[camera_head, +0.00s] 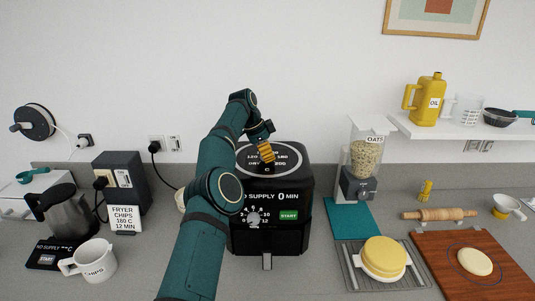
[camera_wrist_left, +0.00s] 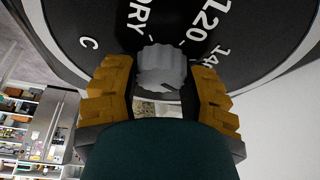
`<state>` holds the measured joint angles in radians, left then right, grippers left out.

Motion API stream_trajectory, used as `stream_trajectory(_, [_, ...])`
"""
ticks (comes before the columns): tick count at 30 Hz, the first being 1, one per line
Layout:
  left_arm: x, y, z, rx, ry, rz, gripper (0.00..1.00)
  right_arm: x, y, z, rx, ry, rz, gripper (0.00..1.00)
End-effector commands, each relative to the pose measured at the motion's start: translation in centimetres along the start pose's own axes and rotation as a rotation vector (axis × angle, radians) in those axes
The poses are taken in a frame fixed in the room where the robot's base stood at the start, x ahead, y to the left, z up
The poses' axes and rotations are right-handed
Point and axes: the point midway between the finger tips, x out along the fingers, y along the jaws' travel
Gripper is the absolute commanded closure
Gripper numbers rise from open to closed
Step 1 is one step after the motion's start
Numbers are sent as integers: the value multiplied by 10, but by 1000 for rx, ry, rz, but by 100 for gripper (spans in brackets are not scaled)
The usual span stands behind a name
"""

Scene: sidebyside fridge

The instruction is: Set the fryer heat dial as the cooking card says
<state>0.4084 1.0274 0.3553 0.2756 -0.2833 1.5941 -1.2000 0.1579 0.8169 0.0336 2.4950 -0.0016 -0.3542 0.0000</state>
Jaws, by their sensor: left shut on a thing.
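The black fryer (camera_head: 297,207) stands on the counter with a round heat scale on its top, marked with DRY, 120 and higher numbers up to 200. In the left wrist view the grey heat dial (camera_wrist_left: 160,62) sits between the yellow fingers of my left gripper (camera_wrist_left: 158,85), which is shut on it. In the head view my left gripper (camera_head: 265,152) reaches down over the fryer top and hides the dial; I cannot tell its setting. The cooking card (camera_head: 125,218) reads FRYER CHIPS 180 C 12 MIN. My right gripper is not in view.
The fryer front has a timer knob (camera_head: 254,219), a green START button (camera_head: 288,215) and a display reading NO SUPPLY 0 MIN. A kettle (camera_head: 66,212) and a CHIPS mug (camera_head: 91,261) stand left. An oats dispenser (camera_head: 364,160) and wire rack (camera_head: 352,273) are right.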

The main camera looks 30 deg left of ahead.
Motion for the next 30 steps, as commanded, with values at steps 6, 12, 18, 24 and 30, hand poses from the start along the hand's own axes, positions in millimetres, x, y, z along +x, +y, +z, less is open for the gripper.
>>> stream_trajectory(6, [3, 1, 1, -1, -4, 7, 22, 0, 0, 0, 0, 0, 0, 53])
stream_trajectory(12, [1, 0, 1, -1, -2, 4, 22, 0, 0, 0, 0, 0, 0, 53])
stream_trajectory(18, [0, 0, 1, -6, -1, 0, 22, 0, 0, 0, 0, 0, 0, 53])
stream_trajectory(24, [0, 1, 0, -38, -1, -13, 22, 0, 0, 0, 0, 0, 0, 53])
stream_trajectory(30, [-1, 1, 1, -134, -2, -54, 22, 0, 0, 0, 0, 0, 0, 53])
